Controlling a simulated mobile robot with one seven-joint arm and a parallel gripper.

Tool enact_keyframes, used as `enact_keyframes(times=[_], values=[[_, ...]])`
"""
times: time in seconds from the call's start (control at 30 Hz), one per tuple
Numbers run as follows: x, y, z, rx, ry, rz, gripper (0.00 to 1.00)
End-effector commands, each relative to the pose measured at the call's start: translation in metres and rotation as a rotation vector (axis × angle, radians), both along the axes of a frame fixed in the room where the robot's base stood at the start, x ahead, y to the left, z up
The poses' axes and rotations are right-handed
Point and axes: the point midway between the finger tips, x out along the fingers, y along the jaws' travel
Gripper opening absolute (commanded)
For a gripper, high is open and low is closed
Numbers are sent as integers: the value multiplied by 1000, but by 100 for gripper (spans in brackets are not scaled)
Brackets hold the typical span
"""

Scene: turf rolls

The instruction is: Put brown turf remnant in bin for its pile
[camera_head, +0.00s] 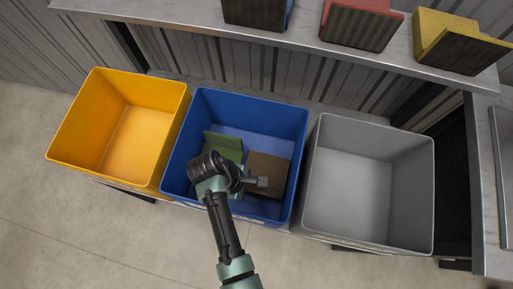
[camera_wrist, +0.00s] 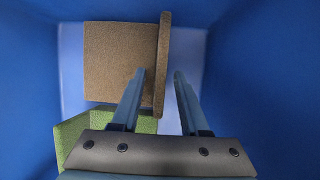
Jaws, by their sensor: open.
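The brown turf remnant (camera_head: 268,168) is inside the blue bin (camera_head: 252,112), at the right of its floor. In the wrist view the brown remnant (camera_wrist: 120,62) shows a flat face and an upright flap along its right side. My gripper (camera_head: 262,182) reaches down into the blue bin over the brown remnant. Its fingers are open, and in the wrist view the gripper (camera_wrist: 159,74) has the upright flap between its two fingers. A gap shows between the flap and the right finger; contact on the left is unclear.
A green turf piece (camera_head: 224,146) lies left of the brown one in the blue bin, partly behind my arm. An empty yellow bin (camera_head: 150,92) stands left and an empty grey bin (camera_head: 370,150) right. Red (camera_head: 358,27) and yellow (camera_head: 452,45) pieces sit on the shelf behind.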

Motion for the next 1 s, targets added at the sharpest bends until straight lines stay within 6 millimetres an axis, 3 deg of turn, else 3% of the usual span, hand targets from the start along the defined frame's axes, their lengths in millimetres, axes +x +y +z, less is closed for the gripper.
enact_keyframes(times=[0.03, 0.2, 0.4, 0.6, 1.0], values=[[1, 5, 14, 2, -4, 3, 44], [3, 20, 49, 2, -4, 3, 44], [4, 33, 79, 1, -2, 3, 44], [4, 38, 90, 1, 0, 2, 44], [4, 38, 90, 0, 0, 1, 44]])
